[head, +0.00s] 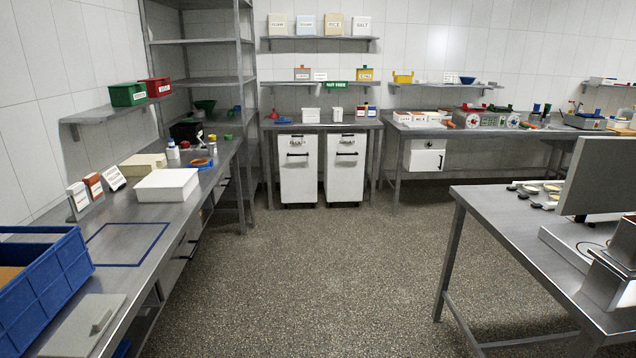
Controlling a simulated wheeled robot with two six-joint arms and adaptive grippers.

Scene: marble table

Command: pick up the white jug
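I cannot make out a white jug in the head view. Small white bottles (172,151) stand toward the far end of the left steel counter, but they are too small to tell their exact shape. Neither my left nor my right gripper is in view.
The left steel counter (150,215) bears a blue crate (45,290), a white box (167,186) and a grey lidded slab (85,325). A steel table (500,235) with a large grey panel (600,178) stands at right. White cabinets (298,170) stand at the back. The speckled floor between is clear.

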